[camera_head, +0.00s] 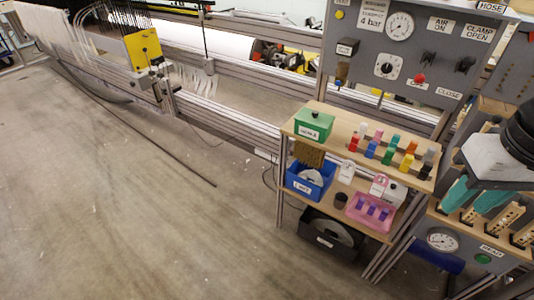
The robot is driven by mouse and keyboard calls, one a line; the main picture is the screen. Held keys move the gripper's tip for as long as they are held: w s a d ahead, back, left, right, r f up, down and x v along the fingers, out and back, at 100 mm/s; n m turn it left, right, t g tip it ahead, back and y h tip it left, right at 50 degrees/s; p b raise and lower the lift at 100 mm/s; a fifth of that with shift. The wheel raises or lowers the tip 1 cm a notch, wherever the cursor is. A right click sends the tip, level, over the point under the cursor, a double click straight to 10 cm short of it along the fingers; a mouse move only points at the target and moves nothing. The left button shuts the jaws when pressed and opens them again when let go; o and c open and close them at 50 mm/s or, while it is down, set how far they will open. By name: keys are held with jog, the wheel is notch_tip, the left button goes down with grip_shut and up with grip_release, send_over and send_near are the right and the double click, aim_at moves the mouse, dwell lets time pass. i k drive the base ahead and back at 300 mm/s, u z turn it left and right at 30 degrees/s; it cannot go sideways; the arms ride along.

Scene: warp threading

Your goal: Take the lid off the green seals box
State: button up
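The green seals box (313,129) stands at the left end of the wooden top shelf, with a white label on its front. Its green lid (317,117) is on it, and a small dark knob shows on top. My gripper (472,198) is at the right edge of the view, to the right of the box and well apart from it. Its two teal fingers point down and stand apart, with nothing seen between them. The rest of my arm is mostly cut off by the picture edge.
Several coloured small pieces (389,157) stand on the shelf right of the box. Below are a blue bin (308,185) and a pink rack (370,214). A grey control panel (402,60) rises behind. Wooden pegs (507,216) stand near my gripper. The floor at left is mostly clear.

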aim_at(316, 118)
jog(key=u, duration=0.55)
jog(key=i, duration=1.25)
jog(key=u, duration=1.05)
jog(key=k, duration=0.65)
jog(key=z, duration=0.4)
jog(key=i, duration=0.5)
jog(key=u, duration=0.05)
